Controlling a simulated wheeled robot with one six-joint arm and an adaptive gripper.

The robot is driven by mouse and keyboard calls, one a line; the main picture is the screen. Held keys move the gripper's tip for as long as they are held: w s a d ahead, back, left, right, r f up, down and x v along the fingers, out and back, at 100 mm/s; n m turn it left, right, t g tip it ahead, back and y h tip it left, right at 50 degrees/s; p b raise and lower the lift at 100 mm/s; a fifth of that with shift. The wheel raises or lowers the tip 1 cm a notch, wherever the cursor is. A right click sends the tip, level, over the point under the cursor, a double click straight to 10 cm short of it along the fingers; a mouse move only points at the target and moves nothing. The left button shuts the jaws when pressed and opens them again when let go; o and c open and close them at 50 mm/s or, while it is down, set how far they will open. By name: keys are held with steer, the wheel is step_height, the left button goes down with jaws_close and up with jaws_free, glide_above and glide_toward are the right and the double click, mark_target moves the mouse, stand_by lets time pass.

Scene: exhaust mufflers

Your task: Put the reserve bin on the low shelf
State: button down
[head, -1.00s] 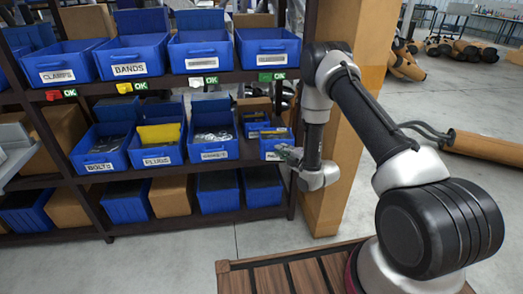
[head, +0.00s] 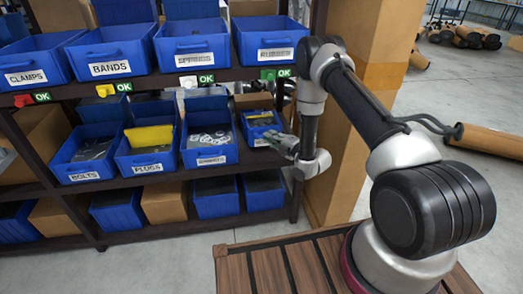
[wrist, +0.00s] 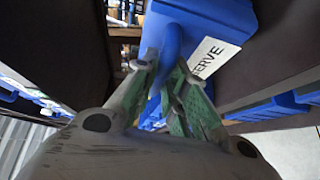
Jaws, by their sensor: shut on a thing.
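The blue reserve bin (wrist: 215,15) fills the upper middle of the wrist view, its white label ending in "SERVE". My gripper (wrist: 165,80) is shut on the bin's front grip, one finger on each side. In the head view my gripper (head: 287,146) is at the right end of the middle shelf row, by the rack's right post. A small blue bin (head: 258,122) with a white label shows just left of it; this appears to be the held bin. I cannot tell whether its base touches the shelf. The label there is too small to read.
The rack's middle row holds bins for bolts (head: 90,150), plugs (head: 145,150) and another open bin (head: 209,145) left of my gripper. Labelled bins fill the row above. Blue bins and cartons stand below. A tan pillar (head: 350,150) is close on the right.

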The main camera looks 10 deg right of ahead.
step_height(320, 180, down, 10)
steer(key=c, duration=1.5)
jaws_free()
steer(key=shift+o, duration=0.2)
steer(key=shift+r, duration=0.1)
steer(key=shift+s, duration=0.1)
steer(key=v, duration=1.2)
